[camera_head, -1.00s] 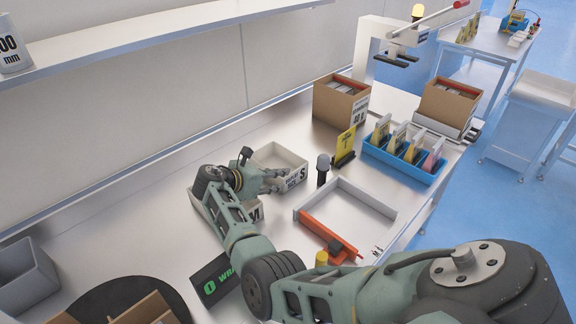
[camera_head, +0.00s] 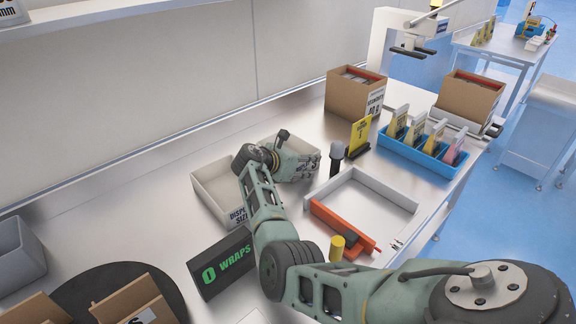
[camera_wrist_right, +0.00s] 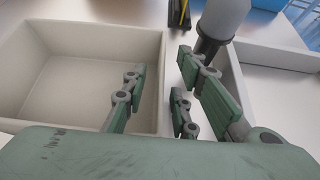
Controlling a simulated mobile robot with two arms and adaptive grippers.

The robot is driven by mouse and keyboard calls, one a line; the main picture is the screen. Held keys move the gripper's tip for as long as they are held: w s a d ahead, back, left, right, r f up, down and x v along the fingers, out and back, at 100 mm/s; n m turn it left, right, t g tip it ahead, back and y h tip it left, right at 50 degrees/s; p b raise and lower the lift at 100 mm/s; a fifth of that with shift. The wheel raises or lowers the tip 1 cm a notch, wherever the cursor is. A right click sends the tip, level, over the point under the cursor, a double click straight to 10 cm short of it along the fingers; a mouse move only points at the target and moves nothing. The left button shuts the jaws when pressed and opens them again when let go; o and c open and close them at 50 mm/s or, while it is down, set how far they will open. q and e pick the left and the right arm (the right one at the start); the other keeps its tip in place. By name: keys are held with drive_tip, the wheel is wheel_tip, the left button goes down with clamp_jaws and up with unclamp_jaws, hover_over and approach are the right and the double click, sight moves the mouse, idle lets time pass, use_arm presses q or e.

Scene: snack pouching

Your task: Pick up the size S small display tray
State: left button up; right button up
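The size S small display tray (camera_head: 262,142) is an off-white open box on the metal bench, largely hidden behind my right gripper in the head view. My right gripper (camera_head: 306,166) is at its right side. In the right wrist view the tray (camera_wrist_right: 50,95) is empty and fills the left. My right gripper (camera_wrist_right: 160,95) is open there, with one finger inside the tray and the others outside its right wall. Whether the fingers touch the wall cannot be told. My left gripper is not in view.
A larger off-white display tray (camera_head: 207,187) stands to the left. A dark post (camera_head: 336,160) stands close to the gripper's right.

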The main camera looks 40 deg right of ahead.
drive_tip(key=shift+d, duration=0.25)
drive_tip(key=shift+c, duration=0.5)
clamp_jaws()
